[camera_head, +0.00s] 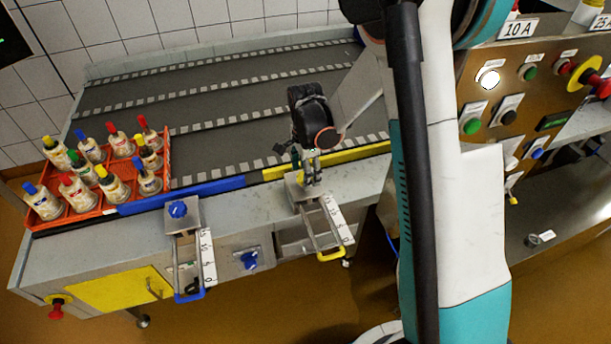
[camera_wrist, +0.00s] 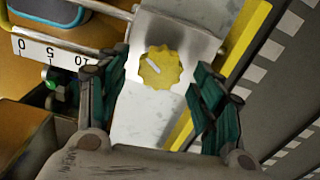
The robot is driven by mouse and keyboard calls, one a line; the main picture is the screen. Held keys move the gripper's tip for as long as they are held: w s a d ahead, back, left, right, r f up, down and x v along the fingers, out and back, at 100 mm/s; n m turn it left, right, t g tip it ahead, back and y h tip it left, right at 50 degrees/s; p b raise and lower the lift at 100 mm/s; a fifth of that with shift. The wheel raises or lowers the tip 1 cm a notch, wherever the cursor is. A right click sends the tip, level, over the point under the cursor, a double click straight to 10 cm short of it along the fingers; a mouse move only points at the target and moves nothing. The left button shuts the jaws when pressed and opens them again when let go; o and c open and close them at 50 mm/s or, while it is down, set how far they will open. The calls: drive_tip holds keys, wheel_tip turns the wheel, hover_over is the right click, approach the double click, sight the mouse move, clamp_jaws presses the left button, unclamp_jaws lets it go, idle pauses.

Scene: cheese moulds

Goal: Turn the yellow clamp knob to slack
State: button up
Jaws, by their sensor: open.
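The yellow clamp knob (camera_wrist: 162,68) shows in the wrist view, a scalloped disc with a pale pointer mark slanting across its face. It sits on a grey metal clamp plate (camera_wrist: 185,25). My gripper (camera_wrist: 167,82) is open, with one finger to the left of the knob and one to the right. No clear contact shows.
A blue knob (camera_head: 177,209) sits on the clamp to the left, by the blue rail (camera_head: 190,193). A red crate (camera_head: 107,216) with several bottles stands at the conveyor's left end. A control panel (camera_head: 530,90) is at the right. The conveyor's middle (camera_head: 230,115) is clear.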

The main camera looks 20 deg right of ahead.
drive_tip(key=shift+f, duration=0.45)
drive_tip(key=c, duration=1.1)
drive_tip(key=shift+o, duration=0.2)
